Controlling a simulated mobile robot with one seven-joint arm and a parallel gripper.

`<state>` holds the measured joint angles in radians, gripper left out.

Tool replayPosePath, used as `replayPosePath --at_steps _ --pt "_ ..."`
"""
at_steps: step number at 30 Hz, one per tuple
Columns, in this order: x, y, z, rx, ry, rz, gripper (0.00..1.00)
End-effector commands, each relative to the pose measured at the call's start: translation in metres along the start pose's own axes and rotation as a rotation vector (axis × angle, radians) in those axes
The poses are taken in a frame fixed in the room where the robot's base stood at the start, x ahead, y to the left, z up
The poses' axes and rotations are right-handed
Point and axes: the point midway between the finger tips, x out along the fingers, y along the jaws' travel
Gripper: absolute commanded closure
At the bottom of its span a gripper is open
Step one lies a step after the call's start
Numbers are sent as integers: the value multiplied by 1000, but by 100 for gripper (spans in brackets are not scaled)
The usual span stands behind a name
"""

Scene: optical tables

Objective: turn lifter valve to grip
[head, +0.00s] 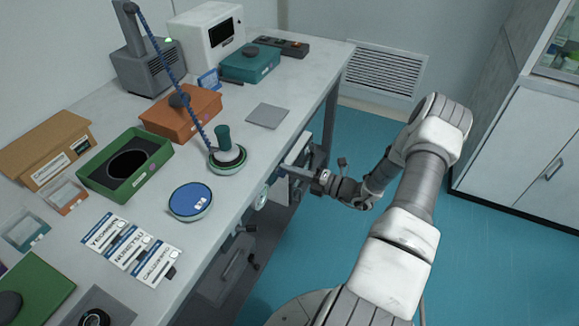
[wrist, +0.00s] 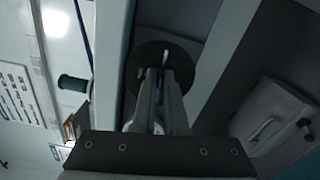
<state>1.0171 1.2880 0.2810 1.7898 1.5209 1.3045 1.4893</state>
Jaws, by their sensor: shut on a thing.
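The vacuum lifter (head: 228,158), a round pad with a green handle (head: 222,136) and a blue coiled hose (head: 177,85), rests on the table near its front edge. The green handle also shows in the wrist view (wrist: 73,84). My gripper (head: 287,172) reaches in at the table's front side, below the top. In the wrist view my gripper (wrist: 160,92) is shut on a small pale lever (wrist: 166,58) in front of a dark round disc (wrist: 150,60), which looks like the lifter valve. The fingers partly hide the lever, so its exact setting cannot be told.
On the table (head: 235,205) are a blue round disc (head: 190,201), a green box (head: 127,163), an orange box (head: 183,112), a teal box (head: 250,63) and label cards (head: 130,246). Other fittings sit under the table edge. The blue floor (head: 490,250) to the right is clear.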

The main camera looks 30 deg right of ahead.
Motion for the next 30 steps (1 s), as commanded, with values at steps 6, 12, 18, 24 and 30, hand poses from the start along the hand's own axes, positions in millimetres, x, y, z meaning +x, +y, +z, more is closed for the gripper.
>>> replayPosePath --at_steps 6,12,18,24,30 --pt "-1 -1 -1 112 1 -1 100" --pt "-1 -2 -1 167 1 -2 100" --pt "-1 -3 -1 185 1 -2 100" --pt "-1 -3 -1 186 1 -2 100" --pt "-1 -3 -1 185 1 -2 75"
